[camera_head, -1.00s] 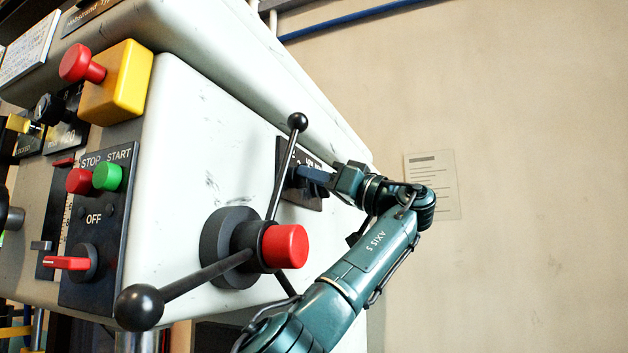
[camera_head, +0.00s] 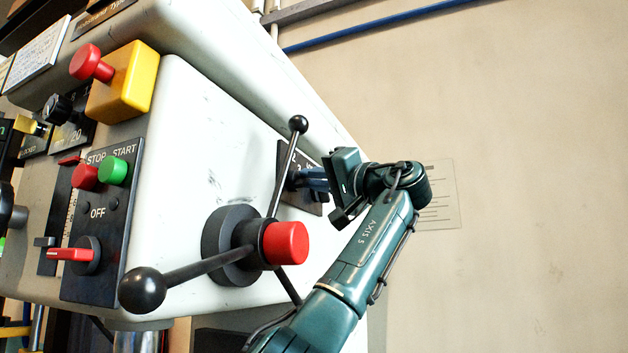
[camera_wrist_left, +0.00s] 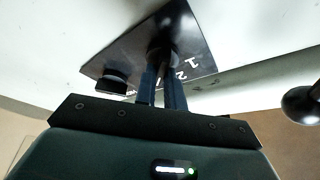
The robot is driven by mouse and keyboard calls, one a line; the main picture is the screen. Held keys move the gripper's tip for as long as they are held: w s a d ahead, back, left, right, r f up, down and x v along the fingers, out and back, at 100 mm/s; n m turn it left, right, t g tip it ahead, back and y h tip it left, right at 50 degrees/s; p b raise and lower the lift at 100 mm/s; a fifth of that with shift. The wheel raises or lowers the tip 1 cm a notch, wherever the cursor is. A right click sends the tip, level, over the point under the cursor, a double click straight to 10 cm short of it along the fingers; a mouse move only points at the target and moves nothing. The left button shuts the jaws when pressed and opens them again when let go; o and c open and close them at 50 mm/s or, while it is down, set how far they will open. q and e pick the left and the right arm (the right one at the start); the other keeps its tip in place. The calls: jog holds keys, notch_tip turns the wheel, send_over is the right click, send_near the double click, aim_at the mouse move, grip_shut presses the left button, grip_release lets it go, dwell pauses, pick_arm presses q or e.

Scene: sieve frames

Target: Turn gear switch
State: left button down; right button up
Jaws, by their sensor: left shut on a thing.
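The gear switch is a dark knob (camera_wrist_left: 160,52) on a black plate (camera_head: 285,165) fixed to the side of the pale machine. White numbers, 1 and 2 among them, show on the plate (camera_wrist_left: 190,50) in the left wrist view. My left gripper (camera_head: 300,178) reaches the plate from the right, with its blue fingers (camera_wrist_left: 162,85) closed around the knob. The fingers and wrist hide much of the knob in the head view. A second dark knob (camera_wrist_left: 115,82) sits at the plate's edge. My right gripper is not in view.
A three-spoke lever with a red hub (camera_head: 286,243) and black ball ends (camera_head: 143,290) stands out close to my left arm. A control panel (camera_head: 98,225) with red and green buttons is at left. The wall (camera_head: 520,200) side is free.

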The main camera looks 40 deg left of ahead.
pick_arm(q)
jog(key=shift+f+m, duration=0.1)
jog(key=shift+m, duration=0.2)
jog(key=c, duration=1.5)
grip_release()
jog(key=shift+d, duration=0.1)
jog(key=b+v, duration=0.1)
jog(key=v, duration=1.2)
jog(key=shift+b, duration=0.3)
